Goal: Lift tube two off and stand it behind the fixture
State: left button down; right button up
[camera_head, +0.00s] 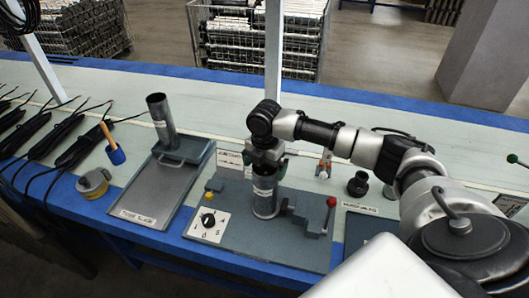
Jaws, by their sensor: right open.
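A grey metal tube (265,192) with a pale label stands upright in the fixture (285,245) on the bench. My right gripper (265,158) is directly above this tube, pointing down, with its jaws open at the tube's top end. Whether the jaws touch the tube cannot be told, as the gripper hides the tube's top. Another grey tube (159,112) with a label stands on the grey tray (140,203) to the left. The tube numbers are too small to read. My left gripper is not in view.
The fixture plate carries a dial (208,220), a stepped block and a red-knobbed lever (331,203). A small red and white part (325,163) and a dark round part (358,184) stand behind right. A blue-headed mallet (116,155) and a tape roll (93,182) lie left.

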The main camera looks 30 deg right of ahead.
aim_at(265, 173)
notch_tip(265, 173, down, 3)
jog(key=shift+f, duration=0.3)
jog(key=shift+c, duration=0.6)
jog(key=c, duration=1)
jog(key=o, duration=0.5)
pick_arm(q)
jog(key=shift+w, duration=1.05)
pick_arm(e)
jog(key=c, duration=0.4)
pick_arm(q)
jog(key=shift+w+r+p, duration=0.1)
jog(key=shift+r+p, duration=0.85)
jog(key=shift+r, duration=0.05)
pick_arm(e)
jog(key=shift+r, duration=0.65)
